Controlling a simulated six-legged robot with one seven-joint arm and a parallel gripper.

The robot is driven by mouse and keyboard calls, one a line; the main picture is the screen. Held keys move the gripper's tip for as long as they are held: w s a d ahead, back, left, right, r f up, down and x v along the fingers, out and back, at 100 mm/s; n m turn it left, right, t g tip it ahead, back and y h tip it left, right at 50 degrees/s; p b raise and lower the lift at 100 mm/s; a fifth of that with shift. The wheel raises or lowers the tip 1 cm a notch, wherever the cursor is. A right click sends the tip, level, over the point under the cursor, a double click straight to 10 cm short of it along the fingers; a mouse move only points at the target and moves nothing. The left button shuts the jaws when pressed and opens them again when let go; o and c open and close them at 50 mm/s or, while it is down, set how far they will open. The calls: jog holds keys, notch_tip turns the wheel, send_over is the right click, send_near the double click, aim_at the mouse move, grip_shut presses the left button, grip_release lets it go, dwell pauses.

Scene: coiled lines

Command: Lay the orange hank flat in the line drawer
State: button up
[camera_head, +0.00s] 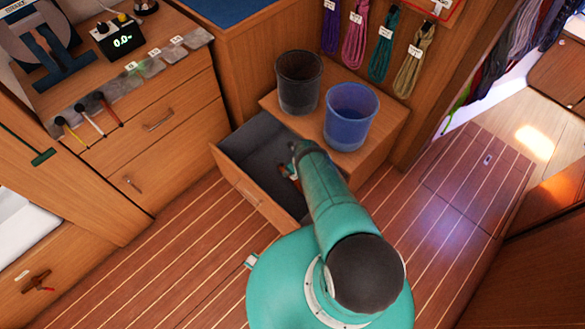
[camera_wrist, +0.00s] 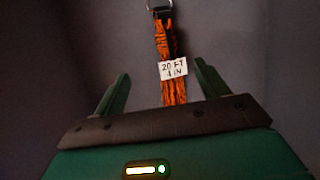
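The orange hank (camera_wrist: 170,40) shows in the wrist view as a narrow orange and black bundle with a white tag and a metal ring at its far end. It appears to lie on the grey drawer floor; its near end is hidden behind my gripper. My gripper (camera_wrist: 162,88) is open, its green fingers spread on either side of the hank with clear gaps. In the head view the line drawer (camera_head: 258,150) is pulled out, with a grey inside. My arm reaches into it and hides most of the hank and gripper.
A black bin (camera_head: 299,82) and a blue bin (camera_head: 350,116) stand on the cabinet top beside the drawer. Purple, pink, teal and tan hanks (camera_head: 381,55) hang on the wall behind. A wooden counter with drawers (camera_head: 160,120) is at left. Plank floor is clear.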

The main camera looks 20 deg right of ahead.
jog(key=v, duration=1.3)
jog(key=shift+r, duration=0.35)
jog(key=shift+s+d, duration=0.1)
jog(key=shift+s, duration=0.15)
